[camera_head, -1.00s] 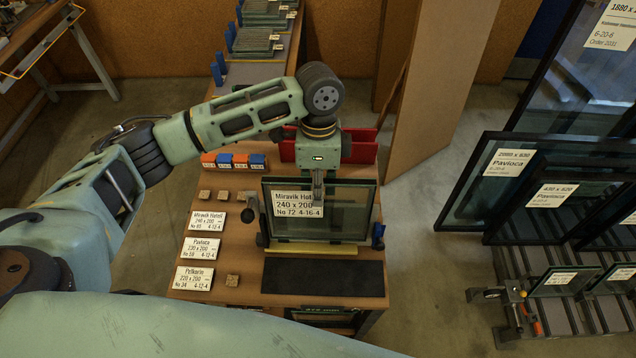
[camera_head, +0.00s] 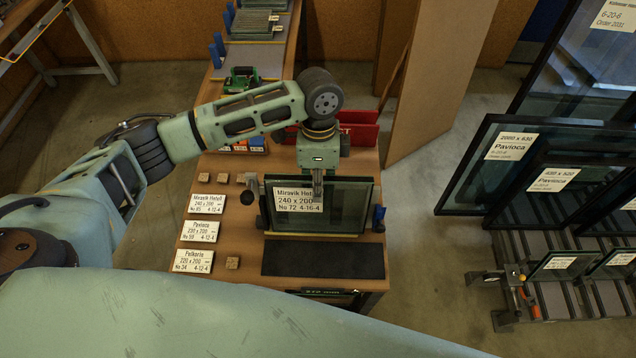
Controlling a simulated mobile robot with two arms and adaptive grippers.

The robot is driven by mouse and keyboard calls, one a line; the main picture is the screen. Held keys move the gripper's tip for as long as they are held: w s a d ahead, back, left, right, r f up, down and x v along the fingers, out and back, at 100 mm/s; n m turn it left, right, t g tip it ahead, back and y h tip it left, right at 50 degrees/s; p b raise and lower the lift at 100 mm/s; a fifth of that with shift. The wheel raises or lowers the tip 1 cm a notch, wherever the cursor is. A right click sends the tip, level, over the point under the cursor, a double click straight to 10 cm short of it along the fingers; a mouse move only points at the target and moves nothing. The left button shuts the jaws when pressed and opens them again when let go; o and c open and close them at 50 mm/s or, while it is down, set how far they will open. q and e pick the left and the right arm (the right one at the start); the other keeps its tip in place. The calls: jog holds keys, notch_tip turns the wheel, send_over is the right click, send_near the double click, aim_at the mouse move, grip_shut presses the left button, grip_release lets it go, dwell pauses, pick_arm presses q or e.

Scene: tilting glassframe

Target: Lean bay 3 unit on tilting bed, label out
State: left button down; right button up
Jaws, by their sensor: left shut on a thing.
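The glass unit (camera_head: 345,208) is a dark-edged pane with a white label (camera_head: 298,200) reading Miravik Hotell 240 x 200, No 72, 4-16-4. The label faces my camera. My left gripper (camera_head: 318,190) comes down from above and is shut on the unit's top edge. The unit looks nearly upright, its lower edge at a thin yellow strip (camera_head: 310,235) on the wooden bench. I cannot tell whether it touches the strip. A grey clamp-like part (camera_head: 249,189) is at its left and a blue post (camera_head: 379,217) at its right. My right gripper is not in view.
A black mat (camera_head: 322,258) lies empty in front of the strip. White cards (camera_head: 198,231) and small wooden blocks lie at the bench's left. Red holders (camera_head: 359,136) and a green tool (camera_head: 242,79) are behind. Large framed panes (camera_head: 505,145) stand at the right.

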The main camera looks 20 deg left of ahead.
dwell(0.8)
pick_arm(q)
jog(key=c, duration=1.5)
grip_release()
jog(key=shift+s, duration=0.1)
jog(key=shift+c, duration=0.2)
jog(key=shift+f, duration=0.15)
notch_tip(320, 180, up, 12)
jog(key=w, duration=0.2)
jog(key=shift+a, duration=0.25)
jog(key=shift+w, duration=0.1)
